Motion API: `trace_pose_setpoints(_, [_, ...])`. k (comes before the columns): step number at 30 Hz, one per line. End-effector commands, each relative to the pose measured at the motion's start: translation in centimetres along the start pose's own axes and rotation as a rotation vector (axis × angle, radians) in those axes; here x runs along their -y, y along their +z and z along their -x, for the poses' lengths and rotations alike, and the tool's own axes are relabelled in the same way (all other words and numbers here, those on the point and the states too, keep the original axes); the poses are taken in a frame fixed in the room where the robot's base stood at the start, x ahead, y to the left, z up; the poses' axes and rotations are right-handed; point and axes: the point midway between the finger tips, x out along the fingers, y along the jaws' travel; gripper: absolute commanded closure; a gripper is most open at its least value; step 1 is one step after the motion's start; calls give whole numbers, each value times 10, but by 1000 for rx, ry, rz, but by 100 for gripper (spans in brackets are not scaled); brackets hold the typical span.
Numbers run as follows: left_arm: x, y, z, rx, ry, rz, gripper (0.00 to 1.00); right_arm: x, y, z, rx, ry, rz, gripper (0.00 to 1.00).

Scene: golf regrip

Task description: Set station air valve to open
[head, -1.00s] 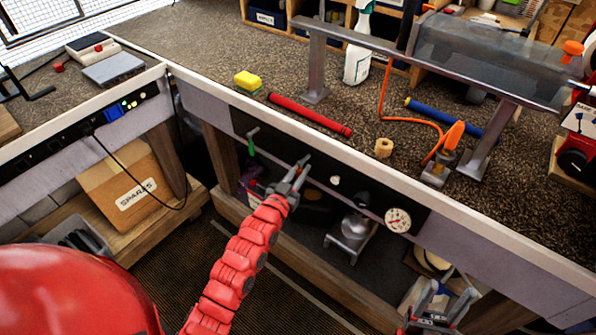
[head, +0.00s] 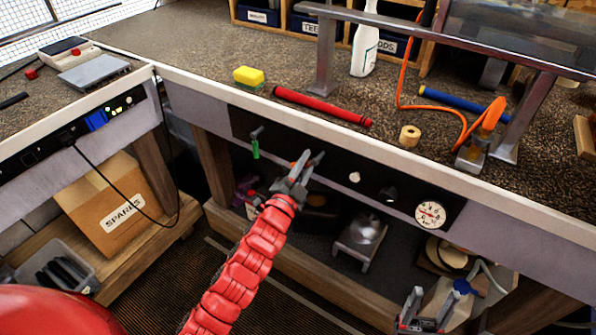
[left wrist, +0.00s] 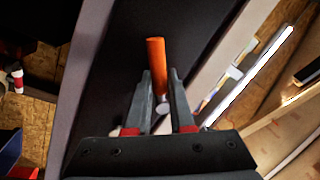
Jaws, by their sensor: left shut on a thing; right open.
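In the left wrist view an orange lever handle (left wrist: 156,58) stands out against a black panel, with a silvery round end beside the fingertips. My left gripper (left wrist: 162,92) is shut around the handle's lower part. In the head view my left gripper (head: 307,168) is at the black panel (head: 328,172) under the bench top and largely hides the lever. A green-handled lever (head: 255,147) hangs on the same panel to its left. My right gripper (head: 428,308) is open and empty, low at the bottom right, apart from the panel.
The panel also carries a white knob (head: 355,177), a dark knob (head: 388,194) and a round gauge (head: 430,215). The bench top's pale front edge (head: 325,137) runs above it. A red grip (head: 320,106) and yellow sponge (head: 248,75) lie on top. A lower shelf sits beneath.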

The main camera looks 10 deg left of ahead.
Motion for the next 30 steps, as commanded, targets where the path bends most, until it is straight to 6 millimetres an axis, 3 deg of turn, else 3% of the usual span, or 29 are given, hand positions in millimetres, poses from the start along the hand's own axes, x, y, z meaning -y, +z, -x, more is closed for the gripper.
trace_pose_setpoints(15, [8, -5, -3, -85, 2, -442, 100, 1, 3, 18, 0, 0, 0, 43])
trace_pose_setpoints(30, [14, -8, -4, -119, 2, -619, 100, 1, 4, 23, 0, 0, 0, 43])
